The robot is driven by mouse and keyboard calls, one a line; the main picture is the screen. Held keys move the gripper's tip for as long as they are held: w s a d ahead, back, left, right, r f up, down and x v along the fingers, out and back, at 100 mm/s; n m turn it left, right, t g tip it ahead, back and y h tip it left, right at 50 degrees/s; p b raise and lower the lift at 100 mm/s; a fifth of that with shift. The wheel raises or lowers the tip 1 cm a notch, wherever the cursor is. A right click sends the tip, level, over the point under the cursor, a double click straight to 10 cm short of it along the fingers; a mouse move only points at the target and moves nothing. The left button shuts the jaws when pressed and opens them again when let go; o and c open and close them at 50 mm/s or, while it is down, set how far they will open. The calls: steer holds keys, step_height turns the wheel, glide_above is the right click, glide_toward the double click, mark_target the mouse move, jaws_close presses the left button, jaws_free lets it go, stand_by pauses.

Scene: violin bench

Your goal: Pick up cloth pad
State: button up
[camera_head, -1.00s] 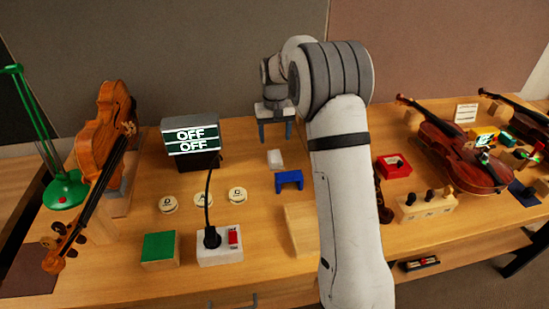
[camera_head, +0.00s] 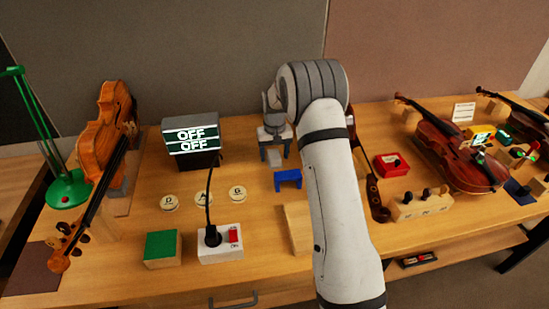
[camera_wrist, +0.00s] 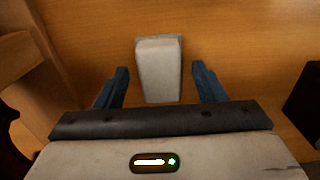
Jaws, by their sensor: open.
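The cloth pad is a small off-white block (camera_wrist: 158,65) on the wooden bench, centred in the wrist view between my two blue-grey fingers. Its near end is hidden by the gripper body. My gripper (camera_wrist: 160,72) is open and points down at it, with a gap on each side; I cannot tell how far above the bench the fingertips are.
A box reading OFF (camera_head: 190,140) stands left, with a corded switch box (camera_head: 220,245) in front. A red box (camera_head: 391,165) and a violin (camera_head: 455,155) lie right. Bare bench surrounds the pad.

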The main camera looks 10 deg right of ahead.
mark_target(274, 154)
steer(key=shift+c, duration=0.4)
steer(key=c, duration=1.1)
steer(key=shift+o, duration=0.2)
step_height(274, 154, up, 10)
steer(key=b, duration=0.1)
